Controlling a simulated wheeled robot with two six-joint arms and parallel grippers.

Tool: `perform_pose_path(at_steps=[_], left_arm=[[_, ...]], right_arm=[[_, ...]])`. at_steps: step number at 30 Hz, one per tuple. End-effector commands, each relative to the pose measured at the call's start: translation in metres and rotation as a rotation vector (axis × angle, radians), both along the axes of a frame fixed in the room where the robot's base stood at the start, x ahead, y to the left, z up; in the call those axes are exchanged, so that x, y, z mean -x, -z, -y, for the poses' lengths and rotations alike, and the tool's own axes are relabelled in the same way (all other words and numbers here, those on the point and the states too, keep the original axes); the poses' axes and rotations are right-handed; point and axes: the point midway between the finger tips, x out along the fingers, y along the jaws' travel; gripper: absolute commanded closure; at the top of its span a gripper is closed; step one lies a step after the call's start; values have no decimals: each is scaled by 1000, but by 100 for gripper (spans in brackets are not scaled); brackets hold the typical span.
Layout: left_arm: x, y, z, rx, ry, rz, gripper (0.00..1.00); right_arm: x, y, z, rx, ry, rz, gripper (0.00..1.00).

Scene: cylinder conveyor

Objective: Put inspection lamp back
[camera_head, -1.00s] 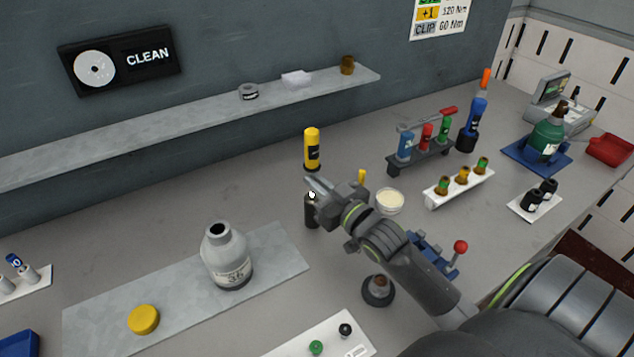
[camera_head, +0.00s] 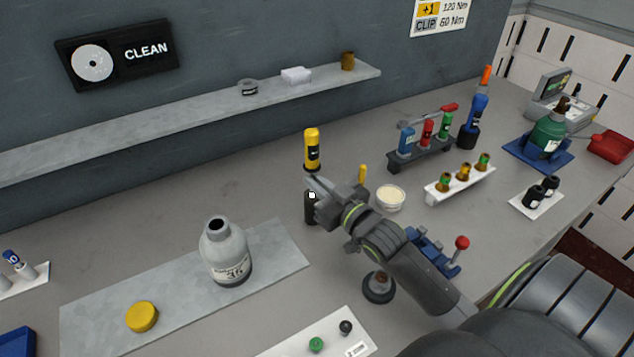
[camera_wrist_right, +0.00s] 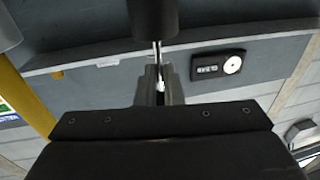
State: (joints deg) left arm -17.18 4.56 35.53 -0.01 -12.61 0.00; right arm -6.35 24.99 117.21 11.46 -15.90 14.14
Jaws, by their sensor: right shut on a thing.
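The inspection lamp (camera_head: 312,146), yellow with a black band and dark lower end, is upright in the head view. My right gripper (camera_head: 315,184) is shut on it just below the yellow body; it also shows in the wrist view (camera_wrist_right: 158,86). A small white bright spot shows at the fingertips. A black cylindrical holder (camera_head: 311,211) stands directly below, and it fills the top centre of the wrist view (camera_wrist_right: 153,17). A thin part spans fingers and holder there. Whether the lamp's end is inside the holder I cannot tell. My left gripper is out of view.
A yellow-topped post (camera_head: 362,173) stands close to the right of my gripper, near a cream dish (camera_head: 390,198). A tube rack (camera_head: 421,156) stands farther right. A grey bottle (camera_head: 226,252) stands on the mat at the left.

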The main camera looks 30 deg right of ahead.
Motion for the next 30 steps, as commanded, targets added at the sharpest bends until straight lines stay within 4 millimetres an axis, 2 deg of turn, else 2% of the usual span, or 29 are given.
perform_pose_path(at_steps=[25,30], left_arm=[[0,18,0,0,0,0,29],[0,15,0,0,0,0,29]], right_arm=[[0,22,0,-1,0,1,100],[0,19,0,-1,0,0,100]])
